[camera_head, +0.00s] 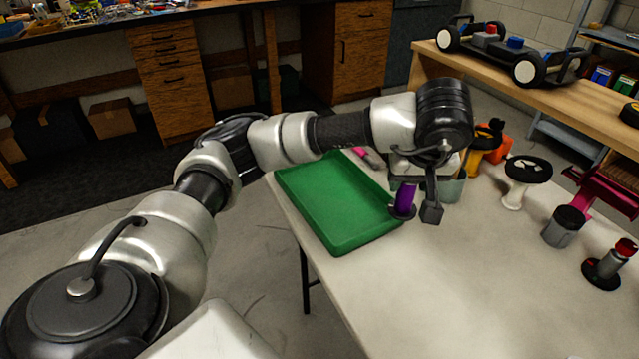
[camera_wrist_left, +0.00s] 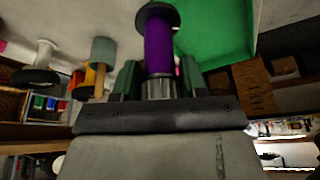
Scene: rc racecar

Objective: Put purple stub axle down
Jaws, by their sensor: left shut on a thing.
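The purple stub axle (camera_head: 405,196) is upright in my left gripper (camera_head: 418,200), with its black round flange at the bottom. It is just right of the green tray's (camera_head: 325,212) right edge, over the white table (camera_head: 440,285). I cannot tell whether the flange touches the table. In the left wrist view the purple stub axle (camera_wrist_left: 158,45) stands out from between the two fingers of the gripper (camera_wrist_left: 158,82), which are shut on its grey end. My right gripper is not in view.
A teal cylinder (camera_head: 453,188) stands close to the right of my gripper. Beyond it are a yellow part (camera_head: 480,150), a white part with a black disc (camera_head: 518,185), a grey cylinder (camera_head: 563,230) and a red-tipped part (camera_head: 607,268). The tray looks empty. The near table is clear.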

